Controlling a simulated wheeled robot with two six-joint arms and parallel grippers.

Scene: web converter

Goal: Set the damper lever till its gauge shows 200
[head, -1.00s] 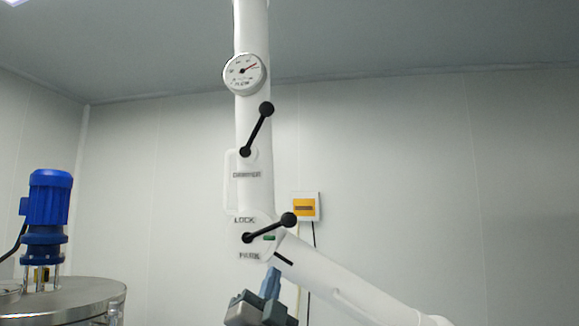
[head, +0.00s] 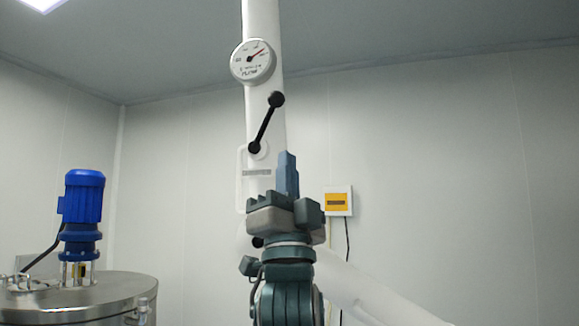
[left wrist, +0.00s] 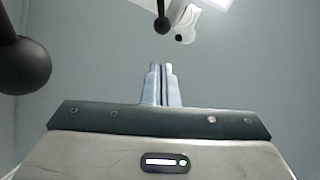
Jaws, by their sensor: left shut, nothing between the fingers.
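The damper lever (head: 265,124) is black with a ball knob. It tilts up and slightly right from its pivot on the white pipe. Above it, the round white gauge (head: 253,62) has a needle toward the upper right; its numbers are too small to read. My left gripper (head: 287,158) points up in front of the pipe, below and right of the damper knob, apart from it in the picture. Its blue fingers are shut and empty, also in the left wrist view (left wrist: 161,85). A black lever with a ball (left wrist: 163,25) hangs at the top there. My right gripper is not in view.
A large black ball (left wrist: 22,65) is close at the left wrist view's left edge. My left arm hides most of the lower lock/park lever. A steel tank (head: 80,300) with a blue motor (head: 82,200) stands left. A yellow-fronted box (head: 338,201) is on the wall.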

